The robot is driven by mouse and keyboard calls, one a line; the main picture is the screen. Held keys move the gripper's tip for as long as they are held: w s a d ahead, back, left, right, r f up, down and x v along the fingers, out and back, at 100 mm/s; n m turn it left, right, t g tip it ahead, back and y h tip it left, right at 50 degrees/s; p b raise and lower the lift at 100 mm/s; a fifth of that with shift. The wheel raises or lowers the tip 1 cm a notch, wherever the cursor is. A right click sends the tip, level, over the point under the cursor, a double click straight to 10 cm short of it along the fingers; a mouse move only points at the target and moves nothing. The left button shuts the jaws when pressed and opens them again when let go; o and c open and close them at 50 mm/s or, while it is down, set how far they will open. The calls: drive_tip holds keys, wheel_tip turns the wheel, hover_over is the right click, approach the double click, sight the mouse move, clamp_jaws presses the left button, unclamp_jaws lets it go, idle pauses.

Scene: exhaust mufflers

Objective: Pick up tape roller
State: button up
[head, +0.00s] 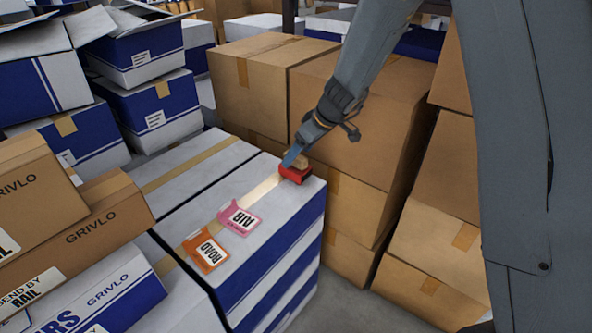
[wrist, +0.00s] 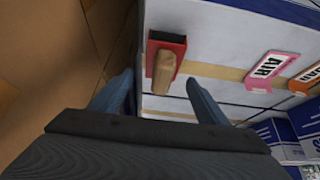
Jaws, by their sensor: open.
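The tape roller is a red block with a tan wooden handle. In the head view the tape roller (head: 294,174) sits on top of a white and blue box (head: 270,215), near its back right corner. In the wrist view the tape roller (wrist: 166,60) lies ahead of my gripper, its wooden handle pointing toward me. My gripper (wrist: 160,88) is open, with one blue finger on each side of the handle's line. In the head view my gripper (head: 291,157) is right at the roller and partly hides it. I cannot tell whether the fingers touch it.
A pink AIR tag (head: 239,219) and an orange ROAD tag (head: 206,251) lie on the white and blue boxes. Tall brown cartons (head: 335,125) stand close behind and right of the roller. More brown boxes (head: 95,222) are stacked at left. Grey floor shows at front right.

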drive_tip(key=shift+p+x, duration=0.7)
drive_tip(key=shift+x, duration=2.65)
drive_tip(key=shift+s, duration=0.15)
drive_tip(key=shift+c, duration=0.5)
drive_tip(key=c, duration=1.2)
drive_tip(key=shift+a+r, duration=0.1)
drive_tip(key=shift+r, duration=0.1)
